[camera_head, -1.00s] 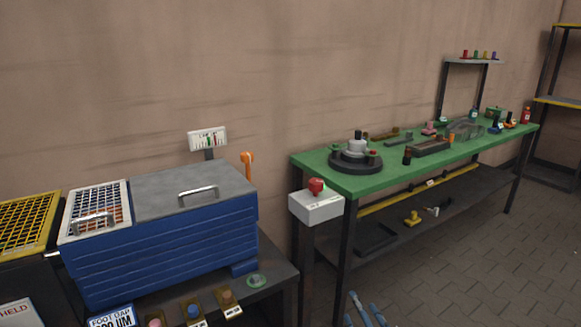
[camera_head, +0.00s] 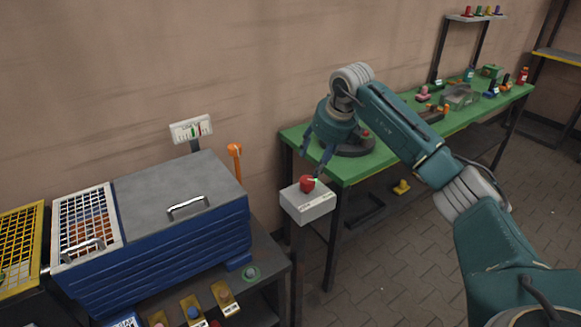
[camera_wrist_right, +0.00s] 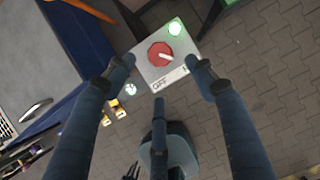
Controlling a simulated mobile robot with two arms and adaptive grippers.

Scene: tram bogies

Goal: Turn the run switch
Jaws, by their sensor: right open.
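The run switch is a red knob (camera_head: 307,184) on top of a grey-white box (camera_head: 311,205) on a dark post. In the right wrist view the red knob (camera_wrist_right: 160,54) has a white pointer mark, and the box top (camera_wrist_right: 180,72) shows the word OFF and a lit green lamp (camera_wrist_right: 174,28). My right gripper (camera_head: 312,166) is just above the knob, pointing down. In the right wrist view its fingers (camera_wrist_right: 162,75) are spread, one on each side of the box, with nothing between them. Whether a finger touches the box cannot be told. My left gripper is not in view.
A blue cabinet (camera_head: 165,245) with a grey lid stands left of the switch, with an orange lever (camera_head: 235,160) behind it. A green workbench (camera_head: 350,170) with several parts stands right and behind. Open floor (camera_head: 400,260) lies at lower right.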

